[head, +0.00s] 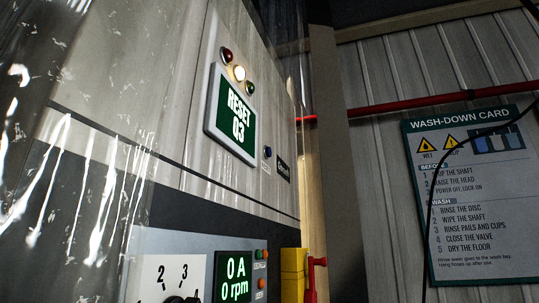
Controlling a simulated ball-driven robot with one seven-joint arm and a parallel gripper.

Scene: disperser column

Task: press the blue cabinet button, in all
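The blue button (267,152) is a small round knob on the upper front of the grey cabinet (178,110). It sits right of and below the green screen (235,115), which reads "RESET Q3". A small pale label is under the button, and a dark plate (283,169) is to its right. Nothing covers the button. I see it at a steep slant, so I cannot tell whether it is pressed in. My gripper is not in view.
Red, lit pale-yellow and green lamps (239,73) sit above the screen. A lower panel has a dial and a display (233,278) reading "0 A 0 rpm", with small buttons beside it. A yellow box (293,272) with a red handle stands right. A wash-down card (475,200) hangs behind.

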